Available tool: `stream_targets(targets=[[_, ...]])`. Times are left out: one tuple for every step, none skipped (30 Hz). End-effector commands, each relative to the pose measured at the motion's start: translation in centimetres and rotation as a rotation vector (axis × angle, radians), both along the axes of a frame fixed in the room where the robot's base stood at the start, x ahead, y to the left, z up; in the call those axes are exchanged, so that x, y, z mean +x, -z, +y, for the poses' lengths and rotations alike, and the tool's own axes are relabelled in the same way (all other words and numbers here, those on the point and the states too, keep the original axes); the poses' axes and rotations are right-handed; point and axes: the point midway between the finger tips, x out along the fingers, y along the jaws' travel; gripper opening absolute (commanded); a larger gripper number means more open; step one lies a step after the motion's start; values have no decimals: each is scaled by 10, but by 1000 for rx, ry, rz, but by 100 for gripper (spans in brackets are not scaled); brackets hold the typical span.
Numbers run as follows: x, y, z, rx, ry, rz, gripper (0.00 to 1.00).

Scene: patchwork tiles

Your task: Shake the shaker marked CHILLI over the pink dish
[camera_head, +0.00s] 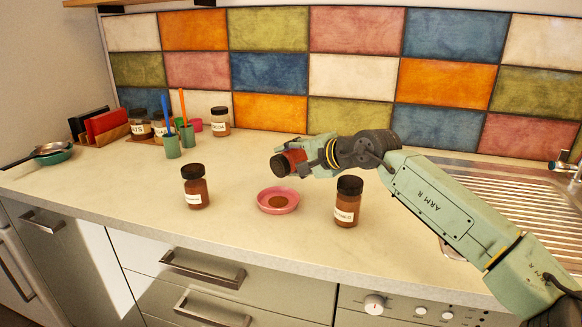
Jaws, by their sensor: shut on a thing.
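My gripper (306,162) is shut on a shaker (291,160) with a black cap and red-brown contents. The shaker lies tipped on its side, its cap pointing left and slightly down. It is held in the air, and in the picture it appears above the pink dish (277,210). No label shows on the held shaker, so I cannot read whether it says CHILLI. The dish stands on the counter with a small heap of brown powder in its middle.
A black-capped jar (195,187) stands left of the dish and another jar (347,202) right of it. Behind are green cups (171,147) with utensils, labelled jars (219,121) and a rack (104,133). A sink (500,205) is at right. The counter's front left is clear.

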Motion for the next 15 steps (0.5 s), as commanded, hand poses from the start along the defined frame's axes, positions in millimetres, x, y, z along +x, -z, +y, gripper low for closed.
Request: stream_targets(targets=[[-1,6,1,-21,-1,-20,10],[-1,6,1,-33,-1,-31,10],[-1,6,1,-52,0,-48,10],[-1,5,1,-64,0,-59,10],[-1,5,1,-76,0,-70,10],[-1,5,2,-94,0,-86,10],[-1,5,2,-106,0,-97,10],[-2,5,2,-119,0,-109,10],[-2,5,2,-138,0,-125,10],[-2,5,2,-151,0,-137,10],[-2,5,2,-164,0,-149,10],[-2,5,3,-182,0,-165,10],[-3,5,3,-195,0,-177,10],[-3,5,3,-207,0,-188,10],[-3,5,3,-224,0,-203,10]])
